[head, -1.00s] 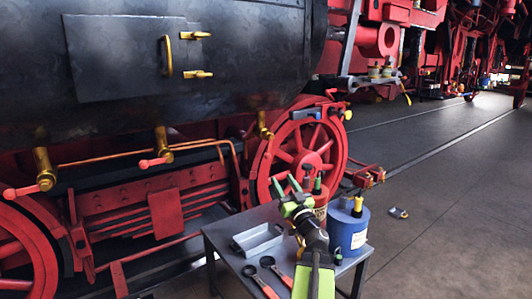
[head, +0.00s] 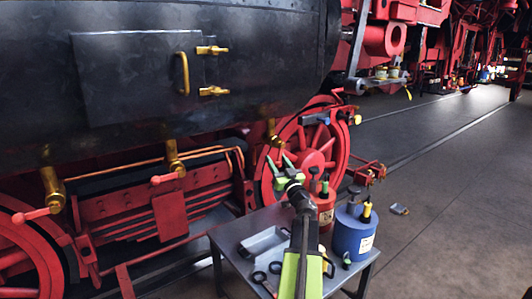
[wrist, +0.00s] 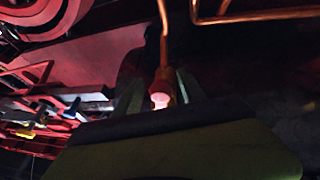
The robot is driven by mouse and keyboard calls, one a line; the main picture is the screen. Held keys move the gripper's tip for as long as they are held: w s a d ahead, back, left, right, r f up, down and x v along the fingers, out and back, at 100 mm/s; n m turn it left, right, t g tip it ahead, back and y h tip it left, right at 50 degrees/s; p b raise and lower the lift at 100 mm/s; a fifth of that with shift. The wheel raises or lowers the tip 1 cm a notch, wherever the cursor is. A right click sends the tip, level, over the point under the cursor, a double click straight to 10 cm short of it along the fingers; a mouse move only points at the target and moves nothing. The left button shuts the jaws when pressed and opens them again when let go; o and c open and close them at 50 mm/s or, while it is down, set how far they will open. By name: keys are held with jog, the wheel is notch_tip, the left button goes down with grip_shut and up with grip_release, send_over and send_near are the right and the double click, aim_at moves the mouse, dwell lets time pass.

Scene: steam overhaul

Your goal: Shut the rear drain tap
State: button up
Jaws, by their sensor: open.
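Three brass drain taps hang under the dark boiler in the head view: a left tap (head: 52,188), a middle tap (head: 174,158) and a right tap (head: 272,132). The left and middle taps have red handles sticking out to the left. I cannot tell from the picture which tap is the rear one. My gripper (head: 280,160) is open, in front of the red wheel and just below the right tap, whose handle is not clear there. In the wrist view, a tap with a pale red knob (wrist: 160,101) shows between my open fingers (wrist: 157,92); I cannot tell whether they touch it.
A grey table (head: 225,240) stands below my arm, with a metal tray (head: 264,243), a red can (head: 326,208), a blue can (head: 353,235) and ring-ended tools. A red spoked wheel (head: 335,150) is behind the gripper. The floor at right is mostly clear.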

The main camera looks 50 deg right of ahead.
jog(key=shift+w+d+r, duration=0.1)
jog(key=shift+w+r, duration=0.15)
jog(key=shift+w, duration=0.2)
grip_shut()
dwell(1.1)
